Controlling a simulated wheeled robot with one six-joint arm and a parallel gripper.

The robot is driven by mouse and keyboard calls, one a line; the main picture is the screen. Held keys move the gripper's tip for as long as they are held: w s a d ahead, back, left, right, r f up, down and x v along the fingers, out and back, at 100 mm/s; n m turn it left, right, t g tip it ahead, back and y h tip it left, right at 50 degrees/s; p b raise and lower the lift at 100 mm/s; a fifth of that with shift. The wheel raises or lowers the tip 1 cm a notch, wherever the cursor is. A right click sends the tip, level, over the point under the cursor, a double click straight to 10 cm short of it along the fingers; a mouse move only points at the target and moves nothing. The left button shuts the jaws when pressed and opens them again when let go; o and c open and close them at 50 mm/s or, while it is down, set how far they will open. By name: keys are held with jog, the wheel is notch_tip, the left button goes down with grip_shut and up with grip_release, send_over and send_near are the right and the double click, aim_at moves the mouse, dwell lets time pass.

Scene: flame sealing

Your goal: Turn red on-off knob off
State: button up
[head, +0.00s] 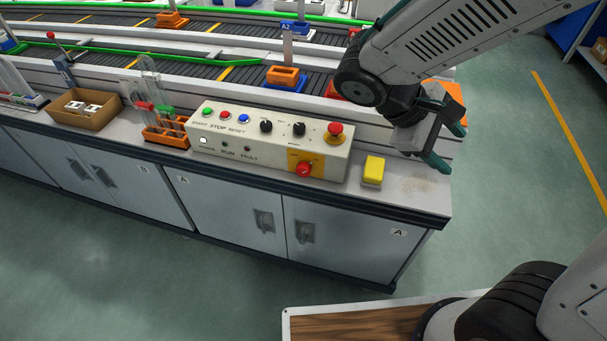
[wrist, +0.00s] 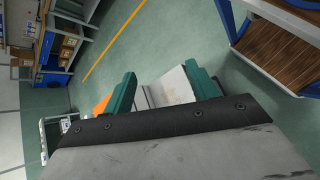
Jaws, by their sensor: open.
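The red on-off knob (head: 303,170) sits on a yellow plate (head: 291,160) at the lower right of the beige control panel (head: 235,138). The angle of the knob is too small to read in the head view. A red emergency button (head: 335,131) is just above it, to the right. My gripper (head: 449,146) is open and empty over the right end of the bench, to the right of the panel and apart from the knob. In the wrist view my gripper (wrist: 161,93) shows its two green fingers spread, with neither panel nor knob in sight.
A yellow block (head: 373,171) stands on the bench right of the panel. An orange rack (head: 166,134) with tubes and a cardboard box (head: 86,108) stand to its left. Conveyors (head: 215,72) run behind. Open green floor (head: 520,170) lies to the right.

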jog(key=w+a+f+n+t+h, duration=0.4)
jog(key=w+a+f+n+t, duration=0.1)
jog(key=w+a+f+n, duration=0.15)
jog(key=n+t+y, duration=0.8)
jog(key=n+t, duration=0.5)
jog(key=n, duration=0.4)
send_near(302, 174)
jog(key=w, duration=0.2)
jog(key=x, duration=0.7)
jog(key=shift+d, duration=0.45)
jog(key=c, duration=1)
